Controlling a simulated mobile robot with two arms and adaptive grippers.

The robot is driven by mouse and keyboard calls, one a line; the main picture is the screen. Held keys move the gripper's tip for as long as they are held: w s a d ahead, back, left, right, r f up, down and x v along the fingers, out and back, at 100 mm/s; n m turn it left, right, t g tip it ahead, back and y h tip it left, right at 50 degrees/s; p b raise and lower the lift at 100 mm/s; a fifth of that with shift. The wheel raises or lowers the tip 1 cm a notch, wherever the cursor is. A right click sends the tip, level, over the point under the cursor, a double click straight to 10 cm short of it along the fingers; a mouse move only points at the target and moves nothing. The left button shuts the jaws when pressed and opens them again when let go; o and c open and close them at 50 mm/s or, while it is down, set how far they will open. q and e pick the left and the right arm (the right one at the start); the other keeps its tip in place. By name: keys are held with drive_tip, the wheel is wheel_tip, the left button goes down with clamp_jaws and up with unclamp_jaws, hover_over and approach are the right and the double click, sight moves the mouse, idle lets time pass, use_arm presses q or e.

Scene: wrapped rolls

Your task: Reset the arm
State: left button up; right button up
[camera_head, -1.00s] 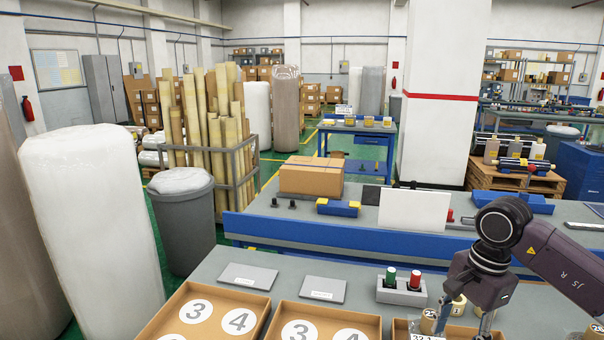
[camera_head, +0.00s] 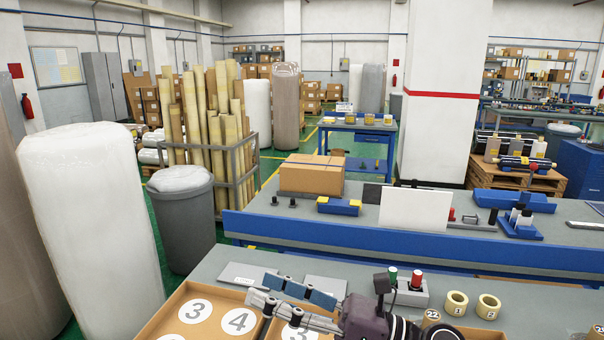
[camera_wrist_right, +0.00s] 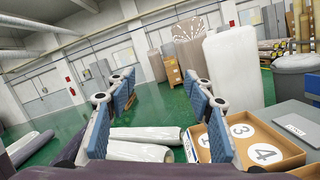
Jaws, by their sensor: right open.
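My right gripper (camera_head: 264,291) lies low at the bottom middle of the head view, its blue-padded fingers pointing left above the front table's cardboard trays. In the right wrist view my right gripper (camera_wrist_right: 160,88) has its two fingers wide apart with nothing between them. My left gripper is not in view.
A cardboard tray (camera_head: 160,327) with numbered white circles is at the front left; another is partly hidden behind my right gripper. Two yellow rolls (camera_head: 457,303) (camera_head: 488,307) stand at right, near a green-and-red button box (camera_head: 412,295). A grey bin (camera_head: 184,225) stands beyond the table.

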drive_tip(key=w+d+m+t+h, duration=0.3)
drive_tip(key=d+m+t+h, duration=0.3)
drive_tip(key=m, duration=0.5)
drive_tip(key=w+d+m+t+h, duration=0.3)
drive_tip(key=w+d+m+t, duration=0.15)
drive_tip(key=m+t, duration=0.5)
drive_tip(key=s+d+f+m+g+h, duration=0.25)
drive_tip(key=d+f+m+h, duration=0.3)
drive_tip(key=f+m, duration=0.35)
drive_tip(key=s+d+f+m+g+h, duration=0.2)
drive_tip(key=d+f+m+g+h, duration=0.25)
drive_tip(key=d+f+m, duration=0.4)
drive_tip(key=s+f+m+g, duration=0.3)
drive_tip(key=s+f+g, duration=0.3)
drive_tip(key=s+f, duration=0.55)
drive_tip(key=s+f+m+g, duration=0.45)
drive_tip(key=s+f, duration=0.45)
drive_tip(key=s, duration=0.5)
wheel_tip(320, 180, down, 26)
drive_tip(key=s+n+g, duration=0.1)
drive_tip(key=s+g, duration=0.1)
drive_tip(key=s+d+f, duration=0.1)
drive_tip(key=s+f, duration=0.7)
drive_tip(key=s+d+f+g, duration=0.1)
drive_tip(key=s+d+f, duration=0.1)
drive_tip(key=s+f, duration=0.5)
drive_tip(key=shift+s+d+f+h, duration=0.3)
drive_tip(key=shift+s+f, duration=0.05)
drive_tip(key=shift+s, duration=0.55)
